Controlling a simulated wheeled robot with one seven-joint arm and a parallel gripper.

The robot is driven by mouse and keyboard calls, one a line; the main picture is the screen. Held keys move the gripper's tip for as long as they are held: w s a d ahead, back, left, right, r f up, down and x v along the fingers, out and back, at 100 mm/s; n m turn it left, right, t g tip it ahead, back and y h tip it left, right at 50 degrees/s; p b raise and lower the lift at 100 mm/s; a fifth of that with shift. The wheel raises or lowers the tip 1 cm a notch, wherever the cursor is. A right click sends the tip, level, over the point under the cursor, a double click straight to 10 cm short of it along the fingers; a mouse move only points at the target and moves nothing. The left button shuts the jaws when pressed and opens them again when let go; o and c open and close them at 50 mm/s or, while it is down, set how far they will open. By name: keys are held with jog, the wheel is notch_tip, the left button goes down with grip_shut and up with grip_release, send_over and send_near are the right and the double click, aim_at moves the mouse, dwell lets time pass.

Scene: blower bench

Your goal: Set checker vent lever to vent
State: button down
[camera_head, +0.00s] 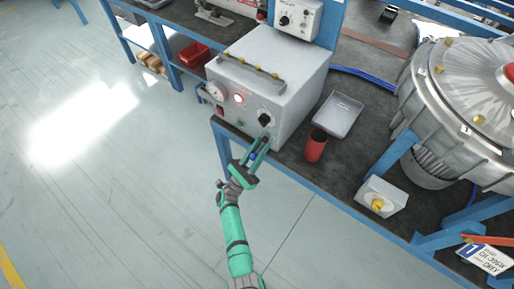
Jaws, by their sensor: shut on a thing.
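The checker (268,82) is a pale grey box on the bench, with a top handle, a round gauge, a lit red lamp and a black knob (265,119) on its front. My gripper (263,144) reaches up to the lower right of this front, just below the black knob. Its fingers are shut on the small vent lever there. The fingers hide most of the lever, so its angle and any markings cannot be read.
A grey tray (338,114) and a red cup (316,145) stand right of the checker. A small box with a yellow knob (378,205) sits near the bench edge. A large metal blower (462,105) fills the right. Floor at left is clear.

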jog(key=shift+f, duration=0.1)
jog(key=c, duration=1.7)
grip_release()
jog(key=v, duration=1)
jog(key=shift+s+a+f, duration=0.2)
jog(key=shift+s+f, duration=0.05)
